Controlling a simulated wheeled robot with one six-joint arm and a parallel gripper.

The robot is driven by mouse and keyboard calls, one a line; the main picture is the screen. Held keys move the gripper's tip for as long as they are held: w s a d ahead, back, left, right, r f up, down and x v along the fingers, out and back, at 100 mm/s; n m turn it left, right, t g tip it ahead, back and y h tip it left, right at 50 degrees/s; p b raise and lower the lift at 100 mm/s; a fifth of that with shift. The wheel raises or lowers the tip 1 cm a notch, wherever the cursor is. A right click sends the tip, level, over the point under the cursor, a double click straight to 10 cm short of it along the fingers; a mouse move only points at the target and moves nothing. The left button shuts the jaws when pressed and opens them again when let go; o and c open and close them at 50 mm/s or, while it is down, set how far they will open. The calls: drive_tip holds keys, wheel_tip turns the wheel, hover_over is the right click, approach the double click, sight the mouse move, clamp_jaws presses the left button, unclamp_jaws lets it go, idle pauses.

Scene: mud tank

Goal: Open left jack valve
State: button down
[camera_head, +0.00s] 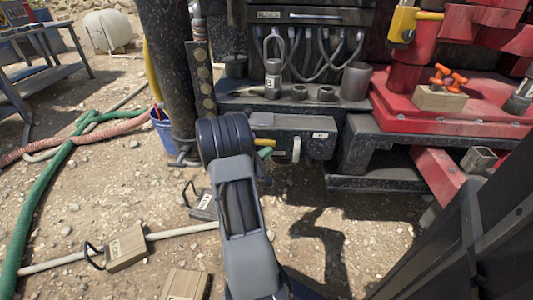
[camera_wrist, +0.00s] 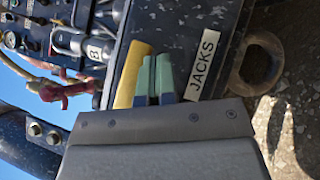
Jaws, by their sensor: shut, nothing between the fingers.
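A dark metal box (camera_head: 305,125) below the machine's deck bears a label reading JACKS (camera_wrist: 203,64). A yellow lever (camera_wrist: 132,75) stands out from this box; a little of it shows in the body view (camera_head: 263,142). My gripper (camera_wrist: 155,78) has green fingertips, held together right beside the yellow lever, between it and the label. I cannot tell whether they touch the lever. The fingertips also show in the body view (camera_head: 266,153), past my dark wrist. Only one lever shows clearly; any other may be hidden behind my fingers and arm.
A pale ring (camera_head: 296,149) projects from the box just right of my fingers. A black upright pipe (camera_head: 170,65) and a blue bucket (camera_head: 161,128) stand to the left. Hoses (camera_head: 45,200) and wooden blocks (camera_head: 126,248) lie on the gravel. Red machinery (camera_head: 450,105) is at right.

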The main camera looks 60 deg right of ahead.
drive_tip(key=s+a+f+b, duration=0.2)
drive_tip(key=a+f, duration=0.4)
drive_tip(key=f, duration=0.5)
drive_tip(key=shift+s+a, duration=0.3)
drive_tip(key=shift+s, duration=0.05)
idle(0.5)
